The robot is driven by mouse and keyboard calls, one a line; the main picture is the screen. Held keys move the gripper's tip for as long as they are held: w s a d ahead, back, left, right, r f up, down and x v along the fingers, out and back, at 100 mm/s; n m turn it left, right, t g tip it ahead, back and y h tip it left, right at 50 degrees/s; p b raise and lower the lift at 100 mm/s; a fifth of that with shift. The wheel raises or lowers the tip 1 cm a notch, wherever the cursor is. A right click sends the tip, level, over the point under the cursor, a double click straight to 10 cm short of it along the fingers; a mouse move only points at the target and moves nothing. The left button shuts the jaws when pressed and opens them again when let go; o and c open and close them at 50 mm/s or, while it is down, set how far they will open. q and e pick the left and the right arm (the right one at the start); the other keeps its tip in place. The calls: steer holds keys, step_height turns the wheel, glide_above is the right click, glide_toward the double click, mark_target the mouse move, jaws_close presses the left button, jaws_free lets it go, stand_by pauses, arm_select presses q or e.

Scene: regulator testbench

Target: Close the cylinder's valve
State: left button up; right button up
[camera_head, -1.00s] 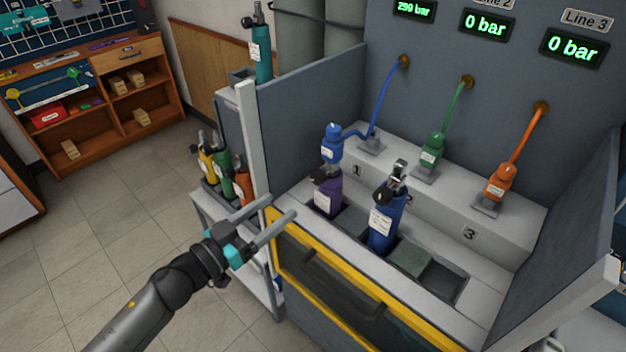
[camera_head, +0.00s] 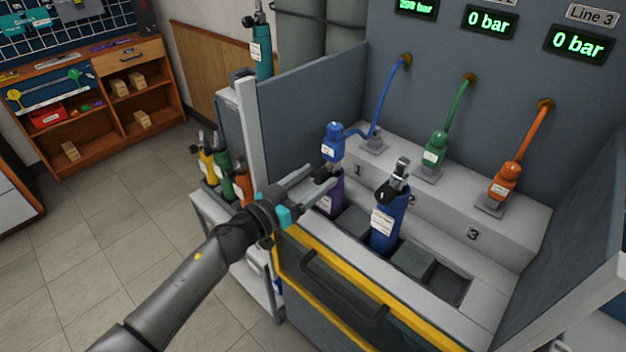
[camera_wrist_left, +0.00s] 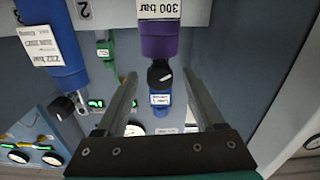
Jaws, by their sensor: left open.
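The purple cylinder (camera_head: 338,190) stands in the bench slot by the number 1, partly hidden by my left gripper. In the left wrist view the purple cylinder (camera_wrist_left: 158,42) carries a 300 bar label and a black valve knob (camera_wrist_left: 160,74). The blue regulator (camera_head: 333,142) is at its top, with a hose to the wall; it also shows in the wrist view (camera_wrist_left: 160,103). My left gripper (camera_head: 324,177) is open and empty. In the wrist view the knob lies between its fingertips (camera_wrist_left: 160,78); I cannot tell whether they touch it. My right gripper is not in view.
A blue cylinder (camera_head: 387,222) stands close to the right of the purple one. Green (camera_head: 436,148) and orange (camera_head: 504,180) regulators sit on the ledge. A yellow-edged front panel (camera_head: 360,289) lies below my arm. The grey side wall (camera_head: 305,110) is close on the left.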

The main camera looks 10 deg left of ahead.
arm_select(q)
steer(key=shift+c, duration=0.2)
jaws_close()
stand_by(0.3)
